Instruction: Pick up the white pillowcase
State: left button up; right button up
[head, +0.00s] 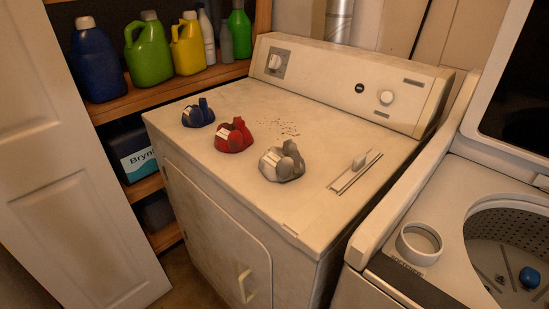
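No pillowcase can be made out in the head view. Three small objects shaped like tape dispensers stand in a slanting row on top of the white dryer (240,95). The nearest is a greyish-white dispenser (282,163). A red dispenser (233,136) stands to its left and a blue dispenser (197,114) farther left and back. The three stand apart from each other. Neither of my grippers is in view, so nothing shows of what they hold.
A shelf (165,93) at the back left holds several bottles. A white door (70,170) stands at the left. At the right is an open washer (435,180) with a blue object (529,277) in its drum. Small crumbs (285,129) lie on the dryer top, which is otherwise mostly clear.

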aim_at(278, 164)
jog(key=i+j, duration=0.15)
jog(key=j, duration=0.25)
jog(key=i+j+u, duration=0.1)
jog(key=j, duration=0.25)
jog(key=i+j, duration=0.15)
jog(key=j, duration=0.25)
